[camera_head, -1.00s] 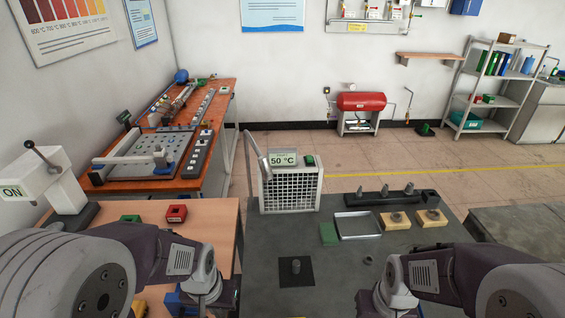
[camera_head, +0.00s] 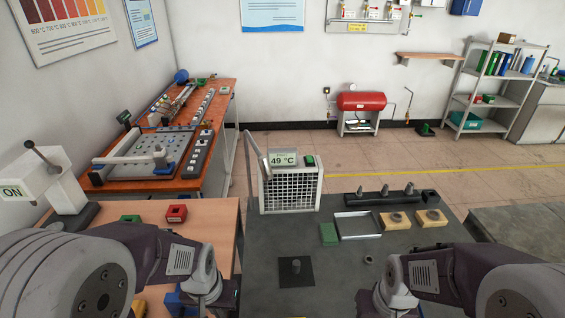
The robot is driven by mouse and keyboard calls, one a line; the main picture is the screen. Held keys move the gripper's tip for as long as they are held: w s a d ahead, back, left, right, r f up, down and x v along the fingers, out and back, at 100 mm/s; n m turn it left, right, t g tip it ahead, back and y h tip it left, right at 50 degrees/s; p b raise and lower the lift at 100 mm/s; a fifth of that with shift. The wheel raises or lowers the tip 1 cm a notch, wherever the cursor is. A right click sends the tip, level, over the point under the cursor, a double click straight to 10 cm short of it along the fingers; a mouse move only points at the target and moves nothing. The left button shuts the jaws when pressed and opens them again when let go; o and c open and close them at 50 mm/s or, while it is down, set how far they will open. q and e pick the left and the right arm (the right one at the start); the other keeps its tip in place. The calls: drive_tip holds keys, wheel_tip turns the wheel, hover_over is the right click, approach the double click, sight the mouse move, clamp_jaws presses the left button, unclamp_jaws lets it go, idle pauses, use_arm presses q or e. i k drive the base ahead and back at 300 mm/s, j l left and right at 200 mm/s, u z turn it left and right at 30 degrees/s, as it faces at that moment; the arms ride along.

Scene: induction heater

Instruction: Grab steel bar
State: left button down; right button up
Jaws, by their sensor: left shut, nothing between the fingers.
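A short dark steel cylinder (camera_head: 296,266) stands upright on a black square mat on the grey table (camera_head: 335,240). A long dark bar-like block (camera_head: 385,197) with several tapered pegs lies at the table's back. I cannot tell for sure which is the steel bar. My left arm comes in from the lower left; its gripper (camera_head: 222,296) is at the bottom edge, left of the mat, shut and empty, its fingertips hardly visible. My right wrist (camera_head: 392,285) is at the lower right of the grey table; its fingers are out of view.
A mesh-fronted heater (camera_head: 291,190) with a display reading 49 °C stands at the back left of the grey table. A tray (camera_head: 357,226), a green block (camera_head: 329,233), two yellow blocks with rings and a small ring (camera_head: 368,259) lie nearby. A wooden table (camera_head: 215,220) is at left.

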sight(295, 262)
drive_tip(key=j+u, duration=0.85)
drive_tip(key=k+l, duration=0.05)
